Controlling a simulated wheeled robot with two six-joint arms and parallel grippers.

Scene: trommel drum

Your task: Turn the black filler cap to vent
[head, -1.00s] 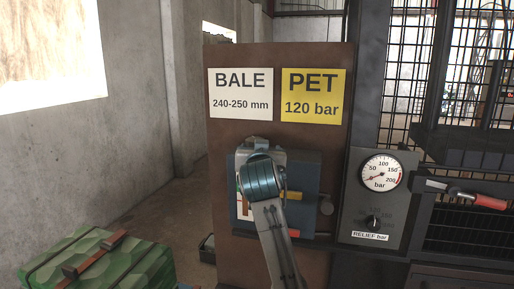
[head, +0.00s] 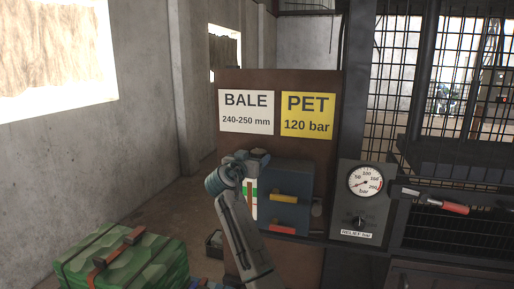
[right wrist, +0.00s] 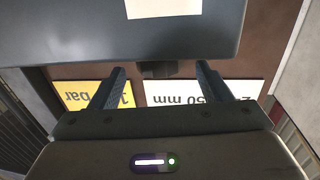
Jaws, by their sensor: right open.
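A blue box-like tank (head: 294,186) stands against the brown panel in the head view. My right gripper (head: 258,156) is at its upper left corner, its fingers hard to make out there. In the right wrist view the two fingers of this gripper (right wrist: 160,78) are spread apart with nothing clamped. A small dark block (right wrist: 157,69), which looks like the black filler cap, shows between the fingertips at the edge of the tank (right wrist: 60,30). I cannot tell whether the fingers reach around it. In the head view the cap is not discernible. My left gripper is out of view.
A white sign (head: 246,111) and a yellow sign (head: 307,115) hang above the tank. A gauge panel (head: 345,200) with a dial (head: 366,182) and a black relief knob (head: 360,222) stands to the right, beside a red-handled lever (head: 452,207). A green camouflage crate (head: 130,262) is lower left.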

